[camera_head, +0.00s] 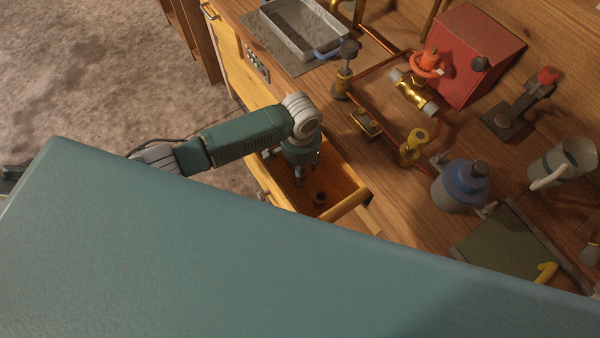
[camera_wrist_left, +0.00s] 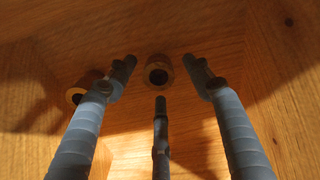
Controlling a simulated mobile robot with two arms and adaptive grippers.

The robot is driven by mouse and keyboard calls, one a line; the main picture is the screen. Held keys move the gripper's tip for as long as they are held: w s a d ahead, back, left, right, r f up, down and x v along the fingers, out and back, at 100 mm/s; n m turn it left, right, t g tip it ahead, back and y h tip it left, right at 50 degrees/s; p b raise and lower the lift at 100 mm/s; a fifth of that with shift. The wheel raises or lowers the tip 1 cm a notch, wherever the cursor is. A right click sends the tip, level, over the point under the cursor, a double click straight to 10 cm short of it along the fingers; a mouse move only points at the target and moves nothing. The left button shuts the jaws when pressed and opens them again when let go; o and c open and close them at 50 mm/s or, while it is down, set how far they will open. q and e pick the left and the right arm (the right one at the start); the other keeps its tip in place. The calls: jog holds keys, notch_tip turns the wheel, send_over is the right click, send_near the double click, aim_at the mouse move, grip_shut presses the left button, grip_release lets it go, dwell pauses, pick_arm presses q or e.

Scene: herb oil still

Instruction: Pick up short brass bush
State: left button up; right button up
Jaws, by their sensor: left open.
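My left gripper (camera_head: 300,178) points down into an open wooden drawer (camera_head: 350,203). Its three fingers are spread and empty. In the left wrist view, one small round brass-brown bush (camera_wrist_left: 158,71) with a dark hole lies on the drawer floor, ahead of the fingers (camera_wrist_left: 160,82) and between the upper two tips. A second bush (camera_wrist_left: 84,86) lies to the left, partly hidden behind the left finger. I cannot tell from their heights which is the short one. In the head view, one small dark bush (camera_head: 320,199) shows near the gripper.
The drawer walls stand close around my gripper. The wooden worktop above holds a metal tray (camera_head: 302,28), a red box (camera_head: 474,52), a brass valve fitting (camera_head: 412,92), a blue-topped can (camera_head: 461,186) and a grey jug (camera_head: 563,163). My teal body hides the lower part of the head view.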

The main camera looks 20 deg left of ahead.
pick_arm(q)
jog(key=shift+f, duration=0.15)
jog(key=shift+c, duration=0.3)
jog(key=c, duration=1.2)
jog(key=shift+w+r, duration=0.1)
jog(key=shift+r, duration=0.1)
